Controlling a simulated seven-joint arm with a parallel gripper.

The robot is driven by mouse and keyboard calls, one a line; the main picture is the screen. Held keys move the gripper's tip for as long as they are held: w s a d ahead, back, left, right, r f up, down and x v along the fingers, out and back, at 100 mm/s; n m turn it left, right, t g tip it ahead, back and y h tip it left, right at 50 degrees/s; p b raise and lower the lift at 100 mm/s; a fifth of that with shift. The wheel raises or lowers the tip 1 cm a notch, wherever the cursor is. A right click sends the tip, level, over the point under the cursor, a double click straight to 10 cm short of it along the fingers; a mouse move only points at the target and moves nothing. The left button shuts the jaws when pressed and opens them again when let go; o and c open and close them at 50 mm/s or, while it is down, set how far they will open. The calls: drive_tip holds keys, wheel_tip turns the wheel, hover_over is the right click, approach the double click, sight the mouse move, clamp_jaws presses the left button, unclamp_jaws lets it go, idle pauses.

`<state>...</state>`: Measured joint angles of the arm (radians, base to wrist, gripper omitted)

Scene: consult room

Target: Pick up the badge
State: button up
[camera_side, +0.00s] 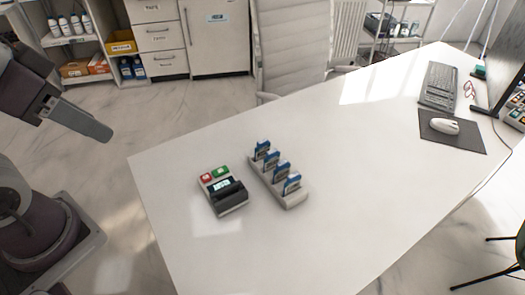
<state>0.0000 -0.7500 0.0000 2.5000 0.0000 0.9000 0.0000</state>
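Several blue-and-white badges stand upright in a row in a light grey rack on the white desk (330,190), near its left end. The nearest badge (292,184) is at the front right of the row, and the farthest badge (263,149) is at the back left. The rack (290,203) shows a bare rim at its front. My gripper (92,128) is at the far left, beyond the desk's left edge and well apart from the badges. It is seen from the side, and I cannot tell if its fingers are apart.
A small device (223,190) with red and green buttons and a screen sits just left of the rack. A keyboard (439,85), a mouse (445,126) on a dark mat and a monitor stand at the far right. A white chair (290,45) is behind the desk. The desk's middle is clear.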

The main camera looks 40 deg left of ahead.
drive_tip(key=o, duration=0.7)
drive_tip(key=n+g, duration=0.6)
drive_tip(key=n, duration=0.7)
hover_over(263, 141)
drive_tip(key=f, duration=2.3)
drive_tip(key=shift+s+a+f, duration=0.1)
drive_tip(key=shift+s+f, duration=0.2)
drive_tip(key=shift+f, duration=0.05)
drive_tip(key=shift+n, duration=0.3)
drive_tip(key=f, duration=0.7)
drive_tip(key=shift+w+f, duration=0.1)
drive_tip(key=shift+w, duration=0.25)
